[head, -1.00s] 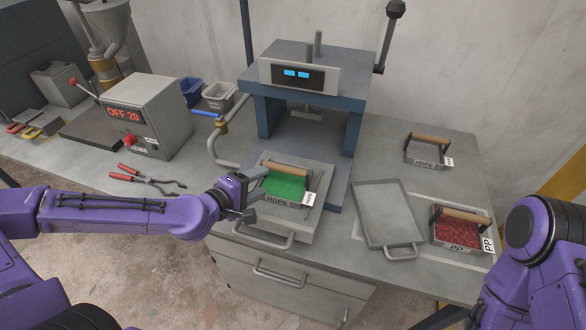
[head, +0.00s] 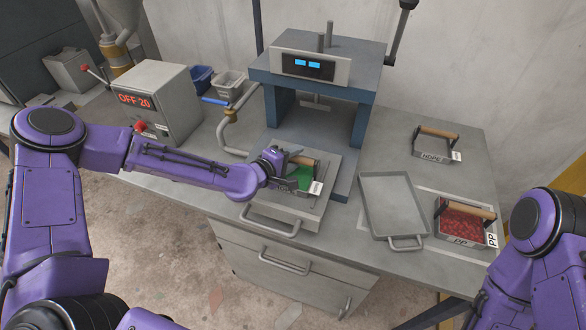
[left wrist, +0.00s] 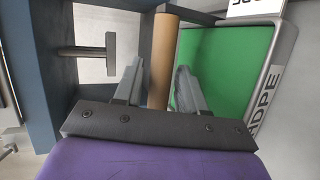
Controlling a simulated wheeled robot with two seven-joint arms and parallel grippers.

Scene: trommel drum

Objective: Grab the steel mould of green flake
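The steel mould with green flake (head: 296,195) sits on the press's pull-out plate, its HDPE label towards the front. Its wooden handle (head: 307,162) partly shows behind my left gripper (head: 287,172). In the left wrist view the green flake (left wrist: 235,65) fills the mould to the right of the handle (left wrist: 163,60). My left gripper (left wrist: 160,88) is open, with one finger on each side of the handle and gaps visible between. Whether the fingers reach down to handle depth is hard to tell. My right arm shows at the right edge, but its gripper is out of view.
The blue press (head: 315,75) stands just behind the mould. An empty grey tray (head: 393,205), a PP mould of red flake (head: 464,222) and another HDPE mould (head: 436,145) are to the right. The control box (head: 155,105) is at the left.

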